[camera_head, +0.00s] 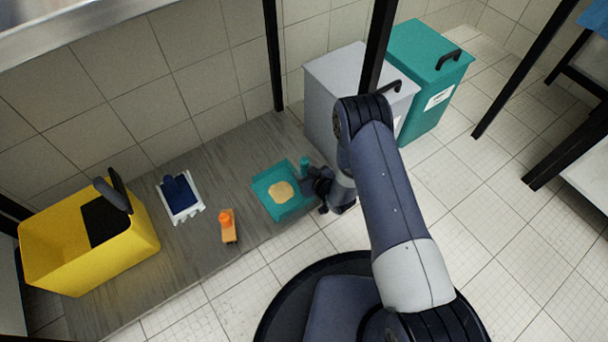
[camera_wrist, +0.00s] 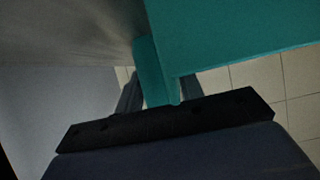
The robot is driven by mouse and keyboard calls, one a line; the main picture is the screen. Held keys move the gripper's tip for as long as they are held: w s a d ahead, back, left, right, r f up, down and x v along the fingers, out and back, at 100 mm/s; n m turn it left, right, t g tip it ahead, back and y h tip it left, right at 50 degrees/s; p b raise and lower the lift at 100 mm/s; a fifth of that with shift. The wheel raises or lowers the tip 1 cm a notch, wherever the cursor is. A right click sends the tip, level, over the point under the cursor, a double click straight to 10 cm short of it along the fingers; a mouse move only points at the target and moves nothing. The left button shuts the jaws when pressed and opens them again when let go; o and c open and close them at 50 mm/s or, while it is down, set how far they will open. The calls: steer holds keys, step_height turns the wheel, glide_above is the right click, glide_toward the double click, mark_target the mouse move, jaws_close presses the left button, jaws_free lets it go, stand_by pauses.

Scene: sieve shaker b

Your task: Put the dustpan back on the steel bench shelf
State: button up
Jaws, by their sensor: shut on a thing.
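The dustpan (camera_head: 270,185) is teal with a short upright teal handle and a tan patch of material in its pan. It is over or on the right part of the grey shelf (camera_head: 190,256); I cannot tell whether it touches. My gripper (camera_head: 309,184) is at its right side, shut on its handle. In the wrist view the handle (camera_wrist: 152,75) stands between the fingers (camera_wrist: 150,92), and the pan (camera_wrist: 235,35) fills the upper right. The fingertips are partly hidden by the handle and the dark wrist bracket.
On the shelf are a yellow bin (camera_head: 110,262) at the left, a white tray with a blue item (camera_head: 180,197), and an orange item (camera_head: 228,226). Grey (camera_head: 335,75) and teal (camera_head: 415,70) lidded bins stand at the right. A black post (camera_head: 272,55) rises behind.

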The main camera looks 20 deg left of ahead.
steer(key=shift+f, duration=0.15)
steer(key=o, duration=1.1)
steer(key=shift+r, duration=0.2)
steer(key=shift+p+v, duration=2.7)
steer(key=shift+v, duration=3.3)
